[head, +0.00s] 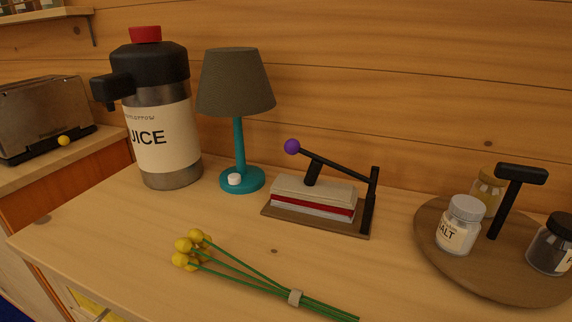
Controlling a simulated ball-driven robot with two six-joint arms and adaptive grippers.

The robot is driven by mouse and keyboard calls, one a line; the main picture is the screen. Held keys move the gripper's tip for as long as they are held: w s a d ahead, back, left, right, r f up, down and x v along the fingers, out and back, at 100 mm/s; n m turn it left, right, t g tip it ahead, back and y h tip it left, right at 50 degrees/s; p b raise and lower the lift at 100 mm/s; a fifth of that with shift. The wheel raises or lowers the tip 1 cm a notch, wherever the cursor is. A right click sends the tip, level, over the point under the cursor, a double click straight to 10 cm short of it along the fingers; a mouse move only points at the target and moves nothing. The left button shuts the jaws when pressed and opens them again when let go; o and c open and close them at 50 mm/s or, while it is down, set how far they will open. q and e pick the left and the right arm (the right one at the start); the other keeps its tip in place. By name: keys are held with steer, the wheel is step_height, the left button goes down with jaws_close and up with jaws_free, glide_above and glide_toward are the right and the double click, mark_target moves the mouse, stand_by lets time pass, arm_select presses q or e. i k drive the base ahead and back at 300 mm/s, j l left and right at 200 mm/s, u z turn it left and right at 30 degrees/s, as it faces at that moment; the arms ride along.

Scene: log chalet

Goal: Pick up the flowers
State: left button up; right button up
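The flowers (243,270) are a bunch with several round yellow heads and long green stems. A small beige band ties the stems together. They lie flat on the wooden counter at the front middle of the head view. Their heads point to the left and their stems run to the lower right, close to the bottom edge of the picture. Neither of my grippers shows in the head view.
Behind the flowers stand a juice dispenser (162,135), a teal lamp (239,150) and a press with a purple knob (315,200). A round wooden caddy (480,275) with jars stands at the right. A toaster (45,112) is at far left. Counter (110,235) left of the flowers is clear.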

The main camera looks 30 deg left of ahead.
mark_target(186, 247)
steer(key=j+u, duration=0.25)
steer(key=u, duration=0.2)
steer(key=j+u, duration=0.2)
steer(key=u, duration=0.25)
steer(key=z, duration=0.4)
steer(key=l+z, duration=0.15)
steer(key=z, duration=0.25)
steer(key=l+z, duration=0.1)
steer(key=z, duration=0.3)
steer(key=l+z, duration=0.1)
steer(key=z, duration=0.3)
steer(key=l+z, duration=0.1)
steer(key=z, duration=0.3)
steer(key=u, duration=2.3)
steer(key=z, duration=0.2)
steer(key=j+z, duration=0.45)
steer(key=k+j+z, duration=0.1)
steer(key=j+z, duration=0.3)
steer(key=j, duration=0.15)
